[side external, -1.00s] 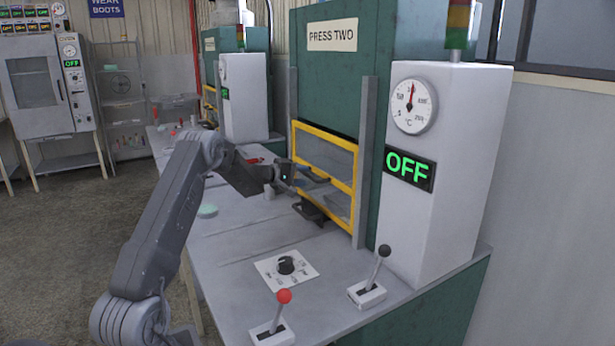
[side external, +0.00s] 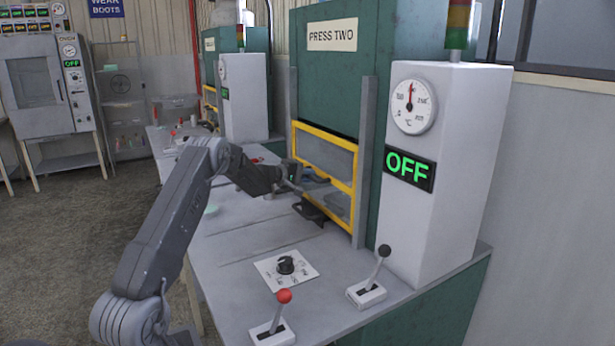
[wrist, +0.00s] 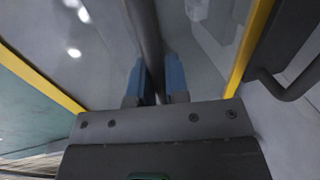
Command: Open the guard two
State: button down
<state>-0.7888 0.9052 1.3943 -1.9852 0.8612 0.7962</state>
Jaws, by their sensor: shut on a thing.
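Guard two is the yellow-framed clear panel (side external: 325,139) on the front of the green press marked PRESS TWO. It stands down across the press opening. Its yellow frame also shows in the wrist view (wrist: 247,52). My gripper (side external: 306,183) is at the front of the guard in the side view. In the wrist view, my gripper (wrist: 157,88) has its two blue-padded fingers on either side of a dark bar (wrist: 146,35), which looks like the guard's handle, and is shut on it. In the side view the fingers and handle are small and hard to tell apart.
A dark bracket (side external: 314,213) sits below the guard. On the grey bench are a dial knob (side external: 286,265), a red-knobbed lever (side external: 276,318) and a black-knobbed lever (side external: 372,275). A white cabinet (side external: 445,190) with a gauge and green OFF sign stands to the right.

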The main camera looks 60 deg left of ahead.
dwell(0.3)
notch_tip(320, 180, up, 16)
jog(key=shift+f, duration=0.15)
dwell(0.4)
jog(key=c, duration=1.1)
grip_release()
jog(key=shift+f, duration=0.1)
jog(key=shift+c, duration=0.2)
jog(key=v, duration=1.3)
jog(key=shift+s, duration=0.4)
